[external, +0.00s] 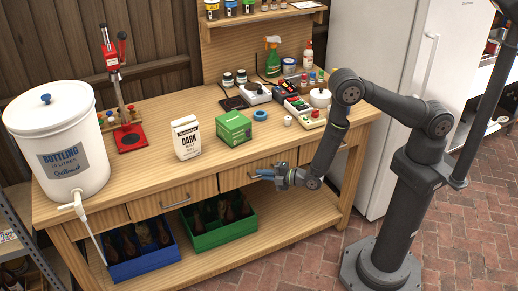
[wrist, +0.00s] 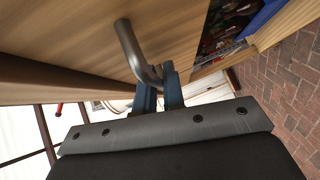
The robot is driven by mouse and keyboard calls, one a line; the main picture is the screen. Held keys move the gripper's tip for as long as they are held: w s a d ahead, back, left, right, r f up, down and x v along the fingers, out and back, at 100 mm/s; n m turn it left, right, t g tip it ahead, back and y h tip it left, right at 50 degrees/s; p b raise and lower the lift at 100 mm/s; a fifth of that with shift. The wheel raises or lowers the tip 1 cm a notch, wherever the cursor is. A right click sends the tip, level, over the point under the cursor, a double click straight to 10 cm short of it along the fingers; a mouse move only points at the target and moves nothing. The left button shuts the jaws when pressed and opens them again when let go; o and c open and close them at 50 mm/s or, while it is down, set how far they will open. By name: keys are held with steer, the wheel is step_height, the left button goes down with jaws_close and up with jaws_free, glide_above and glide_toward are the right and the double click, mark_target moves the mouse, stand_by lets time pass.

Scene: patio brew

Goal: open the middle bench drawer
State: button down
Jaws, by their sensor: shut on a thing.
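The wooden bench has a row of drawers under its top. The middle drawer (external: 236,178) has a bar handle, which shows as a grey curved bar (wrist: 127,42) in the wrist view. My gripper (external: 268,174) is at this handle. In the wrist view its blue fingers (wrist: 160,88) are shut around one end of the bar. The fingers and the wrist hide part of the handle in the external view. The drawer front looks flush with the bench front, with no open gap that I can see.
Left of it is another drawer with a handle (external: 175,202). A green crate (external: 222,236) and a blue crate (external: 145,265) with bottles stand on the lower shelf. A white bucket (external: 60,140), a malt bag (external: 186,138) and a green box (external: 233,128) stand on top. Brick floor in front is clear.

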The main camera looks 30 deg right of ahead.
steer(key=s, duration=3.2)
steer(key=c, duration=1.8)
jaws_free()
steer(key=v, duration=1.7)
steer(key=shift+s+d+f, duration=0.1)
steer(key=shift+s, duration=0.05)
steer(key=x, duration=1.7)
steer(key=shift+w, duration=0.2)
